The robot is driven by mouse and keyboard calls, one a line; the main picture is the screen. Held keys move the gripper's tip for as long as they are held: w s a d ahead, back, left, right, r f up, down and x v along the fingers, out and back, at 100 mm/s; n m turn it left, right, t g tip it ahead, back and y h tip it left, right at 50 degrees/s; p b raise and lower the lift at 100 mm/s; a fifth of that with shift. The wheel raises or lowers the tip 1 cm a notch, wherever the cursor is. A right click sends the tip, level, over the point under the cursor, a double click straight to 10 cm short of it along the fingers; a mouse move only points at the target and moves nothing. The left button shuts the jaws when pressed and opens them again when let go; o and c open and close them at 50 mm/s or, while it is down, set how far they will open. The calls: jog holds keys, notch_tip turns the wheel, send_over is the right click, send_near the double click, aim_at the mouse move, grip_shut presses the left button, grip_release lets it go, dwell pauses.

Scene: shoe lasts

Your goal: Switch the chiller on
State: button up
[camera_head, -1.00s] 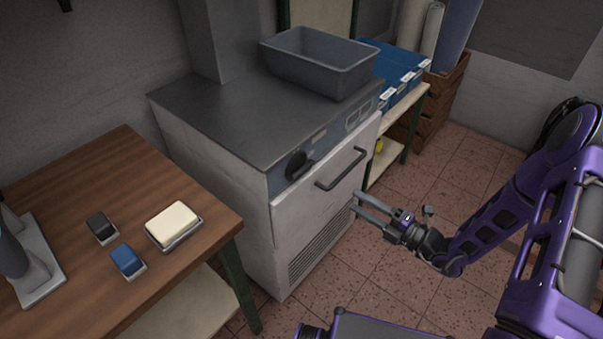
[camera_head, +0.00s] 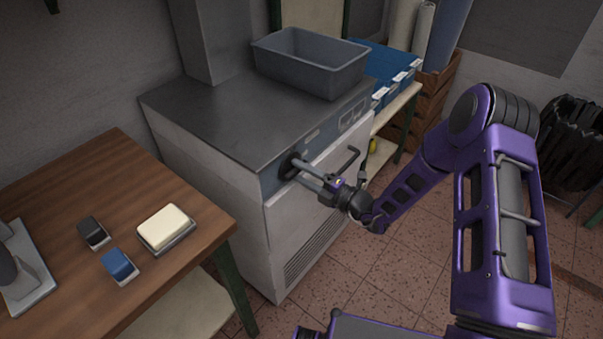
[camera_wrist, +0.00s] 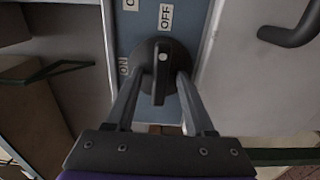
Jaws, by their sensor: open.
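The chiller (camera_head: 297,232) is a white cabinet with a dark metal top and a blue-grey control strip. A black rotary knob (camera_wrist: 162,66) sits on that strip, with an OFF label (camera_wrist: 166,17) and an ON label (camera_wrist: 123,65) beside it. The white dot on the knob's bar is toward OFF. My gripper (camera_wrist: 163,82) is open, its fingers on either side of the knob's bar. I cannot tell whether they touch it. In the head view, the gripper (camera_head: 298,169) reaches the knob and partly hides it.
A dark door handle (camera_head: 340,170) is close beside my gripper. A grey tub (camera_head: 310,68) stands on the chiller. A wooden table (camera_head: 70,190) at the left holds a cream block (camera_head: 165,224) and two smaller blocks. Tiled floor is free in front.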

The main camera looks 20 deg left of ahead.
jog(key=shift+a, duration=0.1)
grip_shut()
dwell(0.6)
jog(key=n, duration=0.8)
jog(key=shift+n+b, duration=0.3)
jog(key=shift+b, duration=0.1)
jog(key=n, duration=0.4)
jog(key=shift+b, duration=0.3)
jog(key=n+b, duration=0.1)
jog(key=n, duration=0.4)
jog(key=shift+n, duration=0.3)
